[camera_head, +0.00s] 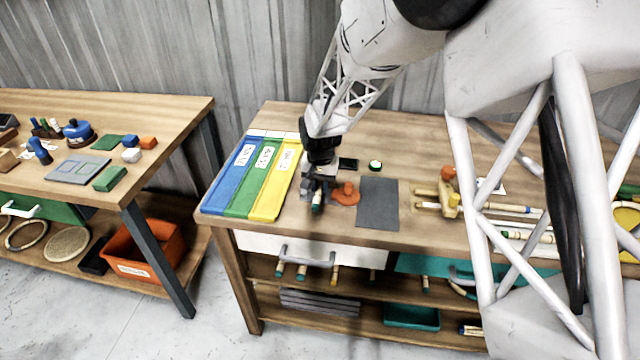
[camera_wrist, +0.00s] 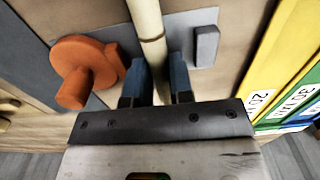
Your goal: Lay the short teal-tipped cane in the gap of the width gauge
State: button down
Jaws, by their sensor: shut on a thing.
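My gripper (camera_head: 318,172) is shut on a pale cane (camera_wrist: 150,32) over the left part of the right-hand bench. The cane's teal tip (camera_head: 316,203) shows just below my gripper in the head view. In the wrist view the two blue-grey fingers (camera_wrist: 160,78) flank the cane, which runs up out of the frame. Beneath it is a grey plate (camera_wrist: 182,22) with an upright grey block (camera_wrist: 206,46) right of the cane, seemingly the width gauge. An orange knobbed part (camera_wrist: 84,68) is to its left. Whether the cane touches the plate cannot be told.
Blue, green and yellow labelled lanes (camera_head: 266,190) lie left of my gripper. A dark grey mat (camera_head: 378,203) is to the right, then a wooden fixture (camera_head: 437,200) and more canes (camera_head: 513,208). A green-lit button (camera_head: 375,165) is behind. A gap separates the left bench (camera_head: 180,110).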

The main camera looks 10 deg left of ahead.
jog(key=c, duration=0.9)
grip_release()
jog(key=shift+r, duration=3.9)
